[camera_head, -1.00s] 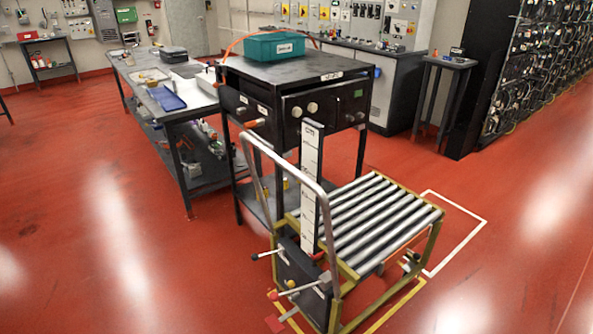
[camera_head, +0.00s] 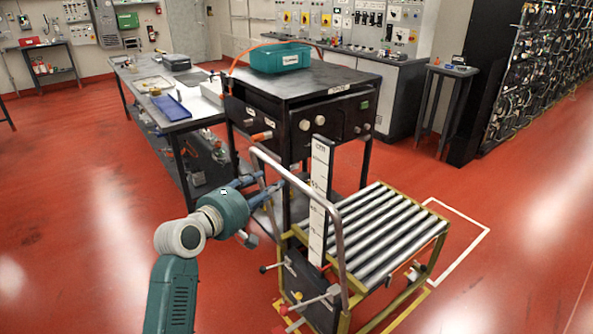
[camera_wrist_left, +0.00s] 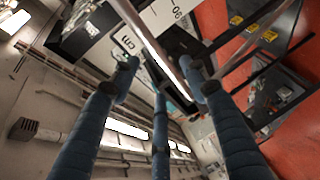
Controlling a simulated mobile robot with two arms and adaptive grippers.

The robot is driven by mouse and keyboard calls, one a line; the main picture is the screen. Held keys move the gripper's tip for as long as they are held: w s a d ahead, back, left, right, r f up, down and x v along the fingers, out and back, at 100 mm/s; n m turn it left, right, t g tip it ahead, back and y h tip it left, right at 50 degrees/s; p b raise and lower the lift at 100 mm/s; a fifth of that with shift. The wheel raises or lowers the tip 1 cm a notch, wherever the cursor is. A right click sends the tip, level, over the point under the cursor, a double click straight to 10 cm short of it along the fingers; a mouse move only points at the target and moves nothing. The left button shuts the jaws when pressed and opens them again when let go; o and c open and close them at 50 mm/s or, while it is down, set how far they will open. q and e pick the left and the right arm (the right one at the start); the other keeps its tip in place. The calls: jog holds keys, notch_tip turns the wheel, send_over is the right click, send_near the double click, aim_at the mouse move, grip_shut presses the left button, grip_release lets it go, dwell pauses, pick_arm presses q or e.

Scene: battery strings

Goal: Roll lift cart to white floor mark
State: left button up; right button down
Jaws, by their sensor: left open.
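The lift cart (camera_head: 385,235) has a top of silver rollers on a yellow frame, a grey tubular push handle (camera_head: 295,182) and an upright white scale. The white floor mark (camera_head: 472,252) is an outline on the red floor to the right of the cart, partly hidden by it. My left gripper (camera_head: 268,184) is open at the left side of the handle. In the left wrist view, the handle bar (camera_wrist_left: 162,50) passes between the blue fingers of the left gripper (camera_wrist_left: 160,85). I cannot tell whether they touch it. My right gripper is out of view.
A black table (camera_head: 290,82) with a teal bin (camera_head: 280,57) stands just behind the cart. A workbench (camera_head: 165,100) stands to its left and a small stand (camera_head: 447,85) behind right. Yellow floor lines (camera_head: 408,312) show by the cart. Open red floor lies right.

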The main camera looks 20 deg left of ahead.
aim_at(285, 174)
pick_arm(q)
jog(key=x, duration=1)
jog(key=shift+w+d+r+p, duration=0.15)
jog(key=shift+w+r+p, duration=0.15)
jog(key=shift+w+p, duration=0.1)
grip_shut()
